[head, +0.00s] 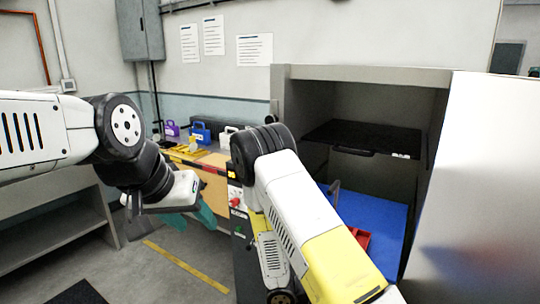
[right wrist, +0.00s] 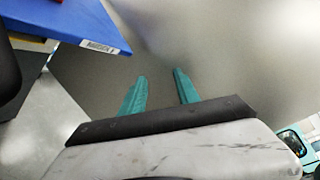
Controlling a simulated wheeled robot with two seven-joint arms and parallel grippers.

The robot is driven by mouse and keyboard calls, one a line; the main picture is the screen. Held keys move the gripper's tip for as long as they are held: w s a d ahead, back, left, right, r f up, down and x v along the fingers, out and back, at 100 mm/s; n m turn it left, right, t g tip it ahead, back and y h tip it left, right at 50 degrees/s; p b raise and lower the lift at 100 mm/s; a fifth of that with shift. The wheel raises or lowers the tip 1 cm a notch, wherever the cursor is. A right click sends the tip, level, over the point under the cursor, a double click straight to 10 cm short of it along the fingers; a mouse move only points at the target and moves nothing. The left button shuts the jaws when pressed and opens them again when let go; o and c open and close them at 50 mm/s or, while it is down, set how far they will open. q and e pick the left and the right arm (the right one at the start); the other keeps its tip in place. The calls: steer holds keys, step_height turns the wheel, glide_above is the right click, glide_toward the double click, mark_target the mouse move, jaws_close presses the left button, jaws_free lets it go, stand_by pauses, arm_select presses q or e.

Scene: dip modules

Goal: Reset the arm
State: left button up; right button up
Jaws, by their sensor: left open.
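My left arm comes in from the left in the head view. Its left gripper (head: 198,220) has teal fingers, points down and right over the floor and is open, with nothing visible in it. My right arm rises from the lower right in the head view and bends down at its elbow; its gripper cannot be made out there. In the right wrist view the right gripper (right wrist: 160,86) shows two teal fingers apart with nothing between them. A blue panel (right wrist: 85,20) with a label on its edge is ahead and left of these fingers, not touching them.
A grey cabinet (head: 350,75) holds a black shelf (head: 365,136) above a blue surface (head: 385,215) with a red bin (head: 361,238). Behind, a workbench carries a purple case (head: 172,128), a blue case (head: 201,133) and yellow items. Open floor with a yellow line (head: 185,266) lies front left.

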steer(key=s+a+r+m+t+y, duration=0.1)
steer(key=a+r+m+t+y, duration=0.1)
steer(key=a+r+m+y, duration=0.2)
steer(key=s+a+r+m+t+y, duration=0.2)
steer(key=a+r+m+y, duration=0.2)
steer(key=r+m+y, duration=0.5)
steer(key=s+a+r+m+t+y, duration=0.1)
steer(key=a+r+m+y, duration=0.3)
steer(key=r+m, duration=0.8)
steer(key=m+t+y, duration=0.1)
steer(key=m+y, duration=0.1)
steer(key=m, duration=0.2)
steer(key=shift+s+a+m+t+y, duration=0.2)
steer(key=shift+a+m+t+y, duration=0.1)
steer(key=shift+t, duration=0.1)
